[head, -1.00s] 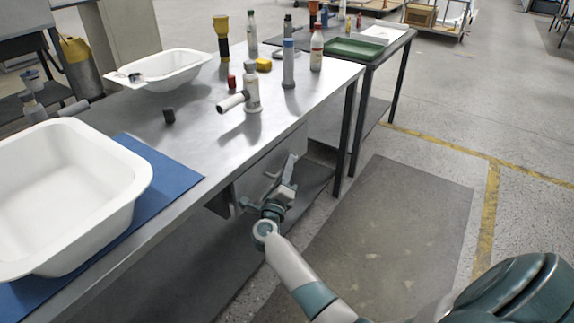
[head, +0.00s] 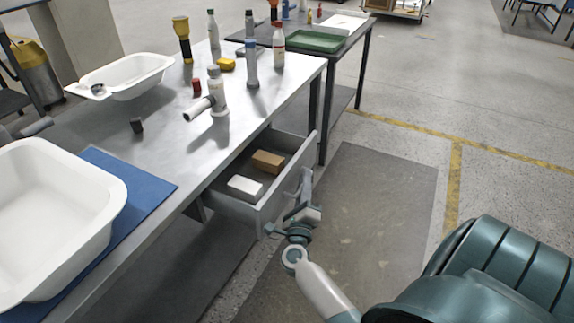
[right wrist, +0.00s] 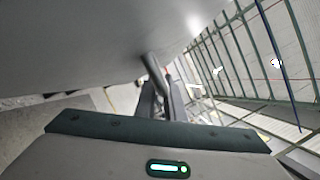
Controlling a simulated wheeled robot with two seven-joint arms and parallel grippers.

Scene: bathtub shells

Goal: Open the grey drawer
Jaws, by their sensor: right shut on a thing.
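The grey drawer (head: 231,207) under the metal workbench is pulled out, and its inside shows in the head view. A white block (head: 245,187) and a brown block (head: 267,161) lie in it. My right gripper (head: 302,190) is at the outer side of the drawer front, shut on its handle. In the right wrist view the grey bar handle (right wrist: 153,70) runs down to between the fingers (right wrist: 164,102), beside the large grey drawer front (right wrist: 80,45). The fingers partly hide the handle. My left gripper is not in view.
The workbench (head: 165,160) carries white basins (head: 130,75), a blue mat (head: 150,185), bottles (head: 218,92) and small items. A second table with a green tray (head: 312,40) stands behind. The floor with a dark mat (head: 375,200) is clear to the right.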

